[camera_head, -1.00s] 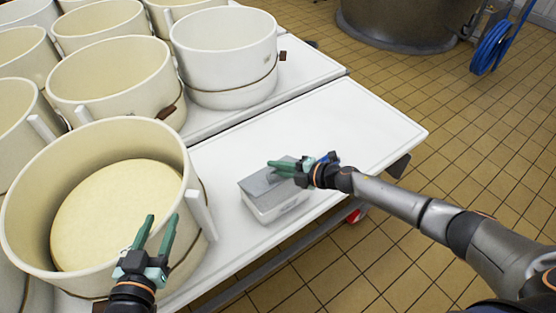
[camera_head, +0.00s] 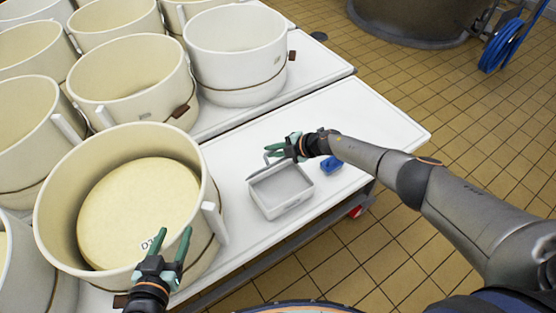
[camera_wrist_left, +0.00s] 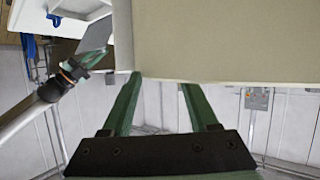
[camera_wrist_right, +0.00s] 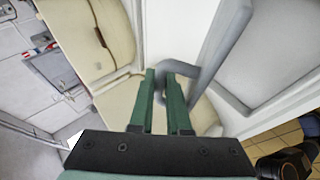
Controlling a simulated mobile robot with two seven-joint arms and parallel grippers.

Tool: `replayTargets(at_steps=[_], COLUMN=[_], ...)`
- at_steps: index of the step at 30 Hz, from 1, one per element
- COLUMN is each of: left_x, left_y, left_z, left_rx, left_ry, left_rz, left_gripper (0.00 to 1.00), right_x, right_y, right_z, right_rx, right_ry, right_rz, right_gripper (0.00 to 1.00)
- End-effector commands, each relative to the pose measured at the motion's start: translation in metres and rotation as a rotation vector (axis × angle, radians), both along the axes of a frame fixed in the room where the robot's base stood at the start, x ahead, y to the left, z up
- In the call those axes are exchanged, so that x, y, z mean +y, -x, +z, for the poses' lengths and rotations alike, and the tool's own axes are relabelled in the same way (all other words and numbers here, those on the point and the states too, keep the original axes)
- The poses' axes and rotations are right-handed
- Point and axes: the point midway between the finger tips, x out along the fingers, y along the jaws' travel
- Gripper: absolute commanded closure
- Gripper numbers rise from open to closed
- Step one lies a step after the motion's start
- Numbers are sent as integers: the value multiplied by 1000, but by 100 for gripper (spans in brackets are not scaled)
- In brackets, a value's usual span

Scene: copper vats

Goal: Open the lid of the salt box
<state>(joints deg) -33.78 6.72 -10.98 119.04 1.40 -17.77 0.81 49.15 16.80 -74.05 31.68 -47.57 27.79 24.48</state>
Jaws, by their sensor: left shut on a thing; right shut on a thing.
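The salt box (camera_head: 283,200), light grey and rectangular, stands on the white table. Its top is uncovered and its grey inside shows in the head view. My right gripper (camera_head: 281,147) is at the box's far edge. In the right wrist view its fingers (camera_wrist_right: 162,75) are close together on a grey loop-shaped handle (camera_wrist_right: 190,72). The lid (camera_head: 262,163) is raised there, largely hidden by the fingers. My left gripper (camera_head: 172,235) is in front of the nearest mould.
A cream mould (camera_head: 60,200) holding a cheese (camera_head: 140,205) stands left of the box. Several more moulds fill the back left. A small blue object (camera_head: 331,164) lies right of the box. The white table (camera_head: 365,115) is clear beyond it.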

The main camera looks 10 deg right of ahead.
Motion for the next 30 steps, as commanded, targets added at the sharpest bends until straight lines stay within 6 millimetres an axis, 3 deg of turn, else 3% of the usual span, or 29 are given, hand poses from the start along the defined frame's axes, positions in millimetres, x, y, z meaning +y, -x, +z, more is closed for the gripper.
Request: replayTargets(at_steps=[1, 6, 11, 30], left_x=[2, 3, 2, 2], left_y=[8, 5, -3, -2], left_z=[-27, -35, -29, -28], left_rx=[49, 10, -26, -19], left_ry=[-5, -3, -1, 1], left_rz=[1, -1, -4, -3], left_gripper=[50, 50, 50, 50], right_x=[2, 9, 13, 13], right_y=[-9, -28, -37, -36], right_z=[-2, -2, 1, 4], right_rx=[-9, -11, -8, -7], right_ry=[1, 1, -2, -4], right_rz=[-2, -1, -1, 0], right_gripper=[100, 100, 100, 100])
